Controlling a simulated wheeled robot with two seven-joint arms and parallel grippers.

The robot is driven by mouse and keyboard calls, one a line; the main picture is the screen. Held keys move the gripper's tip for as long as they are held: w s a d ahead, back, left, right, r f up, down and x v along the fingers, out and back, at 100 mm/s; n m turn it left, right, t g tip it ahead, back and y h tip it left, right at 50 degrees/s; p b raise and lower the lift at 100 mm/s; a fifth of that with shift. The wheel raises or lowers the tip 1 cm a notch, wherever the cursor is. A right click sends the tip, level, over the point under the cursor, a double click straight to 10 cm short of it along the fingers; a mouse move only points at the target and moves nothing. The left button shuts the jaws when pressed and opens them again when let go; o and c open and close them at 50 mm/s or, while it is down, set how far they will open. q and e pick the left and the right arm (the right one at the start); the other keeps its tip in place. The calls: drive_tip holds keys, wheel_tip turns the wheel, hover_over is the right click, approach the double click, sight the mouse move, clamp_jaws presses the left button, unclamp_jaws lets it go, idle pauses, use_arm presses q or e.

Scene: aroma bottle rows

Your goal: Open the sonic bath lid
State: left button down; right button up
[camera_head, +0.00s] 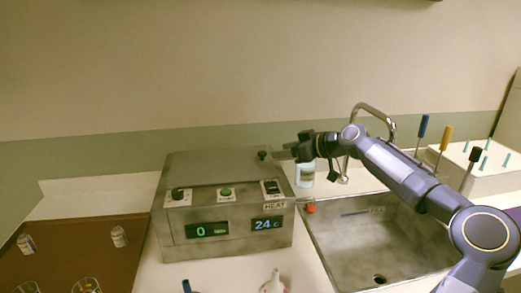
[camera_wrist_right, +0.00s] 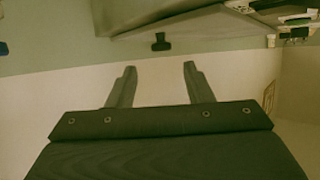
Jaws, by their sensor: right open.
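The sonic bath (camera_head: 225,240) is a grey metal box with knobs and displays reading 0 and 24 on its front. Its flat grey lid (camera_head: 210,165) lies shut on top. A small black knob (camera_head: 262,155) stands near the lid's right end. My right gripper (camera_head: 284,154) is open and empty just right of the knob, pointing left at it. In the right wrist view the two fingers (camera_wrist_right: 157,88) are apart, with the dark knob (camera_wrist_right: 160,42) beyond the tips, between their lines, not touching. My left gripper is not in view.
A steel sink (camera_head: 385,240) with a curved faucet (camera_head: 374,108) lies to the right. A pale bottle (camera_head: 305,175) stands behind the sink's left corner, under my right gripper. A rack (camera_head: 490,160) with coloured-handled tools is at right. A brown tray (camera_head: 85,245) with small bottles is at left.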

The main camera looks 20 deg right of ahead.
sight(263, 152)
drive_tip(key=p+x, duration=0.1)
drive_tip(key=x, duration=0.5)
drive_tip(key=shift+w+a+f, duration=0.1)
drive_tip(key=shift+w+a, duration=0.05)
drive_tip(key=shift+a, duration=0.05)
clamp_jaws()
